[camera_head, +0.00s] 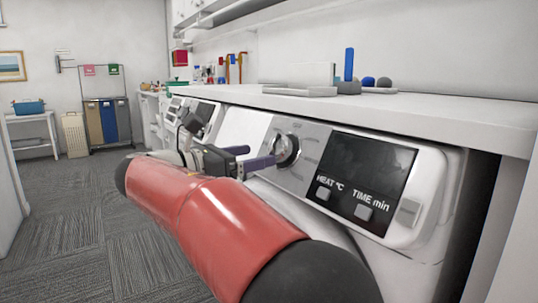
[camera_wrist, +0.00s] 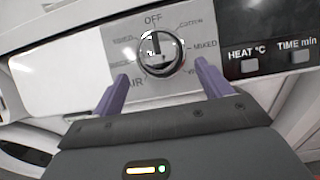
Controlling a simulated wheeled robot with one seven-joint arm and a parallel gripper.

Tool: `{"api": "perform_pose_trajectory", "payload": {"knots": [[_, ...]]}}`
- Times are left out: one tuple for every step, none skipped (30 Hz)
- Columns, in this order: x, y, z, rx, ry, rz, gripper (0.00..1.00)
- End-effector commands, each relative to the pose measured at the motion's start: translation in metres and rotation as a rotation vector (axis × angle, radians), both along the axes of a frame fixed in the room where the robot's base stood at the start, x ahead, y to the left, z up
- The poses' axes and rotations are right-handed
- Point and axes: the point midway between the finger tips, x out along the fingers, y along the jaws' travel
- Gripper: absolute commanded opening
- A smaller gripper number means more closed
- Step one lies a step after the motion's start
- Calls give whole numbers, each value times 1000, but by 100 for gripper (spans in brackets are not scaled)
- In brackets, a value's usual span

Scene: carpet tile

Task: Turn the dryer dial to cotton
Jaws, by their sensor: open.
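The dryer dial (camera_wrist: 160,52) is a round silver knob on the dryer's front panel. In the wrist view its dark pointer line stands about upright, toward the OFF mark at the top. The cotton label (camera_wrist: 190,25) is up and to the right of the knob, with MIXED below it. My gripper (camera_wrist: 160,80) is open, its two purple fingers reaching toward the panel on either side below the dial. I cannot tell whether they touch it. In the head view the dial (camera_head: 286,150) shows just beyond my gripper (camera_head: 258,158).
A dark display (camera_head: 365,165) with HEAT and TIME buttons is right of the dial. A white counter (camera_head: 400,112) overhangs the dryer and holds grey and blue items. Carpet floor (camera_head: 80,215) is open at the left.

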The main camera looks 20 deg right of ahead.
Motion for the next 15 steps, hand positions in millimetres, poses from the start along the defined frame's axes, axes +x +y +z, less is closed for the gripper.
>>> {"api": "perform_pose_trajectory", "payload": {"knots": [[1,-10,-1,0,-1,-2,77],[2,-15,-1,1,-1,-3,77],[3,-21,-1,1,-1,-2,77],[4,-25,-1,1,-1,-2,77],[5,-29,-1,1,0,-2,77],[6,-34,-1,2,0,-1,77],[7,-37,-1,2,0,-1,77],[7,-40,-1,2,0,-1,77],[8,-43,-1,2,0,0,77],[9,-45,-1,2,0,0,77],[9,-46,-1,2,0,1,77],[9,-47,-1,2,0,1,77],[9,-48,-1,2,0,1,77],[9,-48,-1,2,0,1,77],[9,-49,-1,2,0,2,77]]}}
